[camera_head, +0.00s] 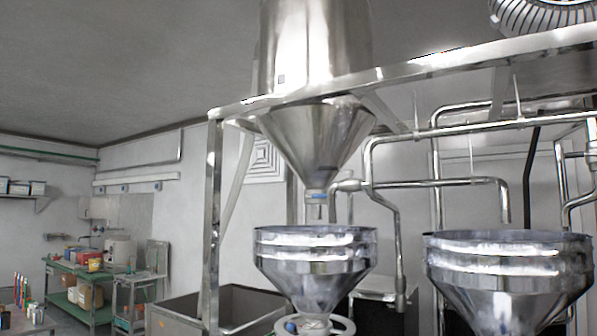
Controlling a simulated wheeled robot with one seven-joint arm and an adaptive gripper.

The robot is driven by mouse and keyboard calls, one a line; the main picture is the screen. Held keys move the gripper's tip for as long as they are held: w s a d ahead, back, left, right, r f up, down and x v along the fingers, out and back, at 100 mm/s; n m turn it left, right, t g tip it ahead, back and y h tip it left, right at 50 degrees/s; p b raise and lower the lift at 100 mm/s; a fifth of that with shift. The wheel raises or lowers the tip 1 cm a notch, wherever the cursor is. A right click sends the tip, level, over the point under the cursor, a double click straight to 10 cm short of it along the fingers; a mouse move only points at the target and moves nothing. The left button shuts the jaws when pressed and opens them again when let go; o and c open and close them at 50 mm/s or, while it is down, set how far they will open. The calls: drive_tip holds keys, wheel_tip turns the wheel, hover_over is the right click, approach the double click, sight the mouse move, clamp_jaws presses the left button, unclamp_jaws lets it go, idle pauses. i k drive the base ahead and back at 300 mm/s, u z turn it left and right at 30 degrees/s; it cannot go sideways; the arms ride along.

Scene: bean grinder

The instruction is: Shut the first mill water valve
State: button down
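Two steel mill funnels stand in the lower right, the nearer-to-centre funnel (312,262) and the right funnel (510,270). A steel water pipe (430,184) runs behind and above them, with a fitting (348,185) near the centre funnel. A small blue-marked outlet (317,197) sits under the large hopper, above the centre funnel. A pale ring-shaped part with a blue piece (315,326) shows below the centre funnel, cut by the bottom edge. I cannot tell which of these is the first mill water valve, nor its state. My gripper is not in view.
A large conical steel hopper (312,130) hangs in a metal frame (212,220). A steel basin (225,310) stands left of the centre funnel. Green shelving (85,305) with boxes stands at the far left.

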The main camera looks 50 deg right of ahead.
sight(319, 168)
drive_tip(key=z, duration=0.5)
drive_tip(key=i, duration=1)
drive_tip(key=z, duration=1.35)
drive_tip(key=i, duration=0.45)
drive_tip(key=z, duration=1.25)
drive_tip(key=k, duration=1.05)
drive_tip(key=u, duration=1.35)
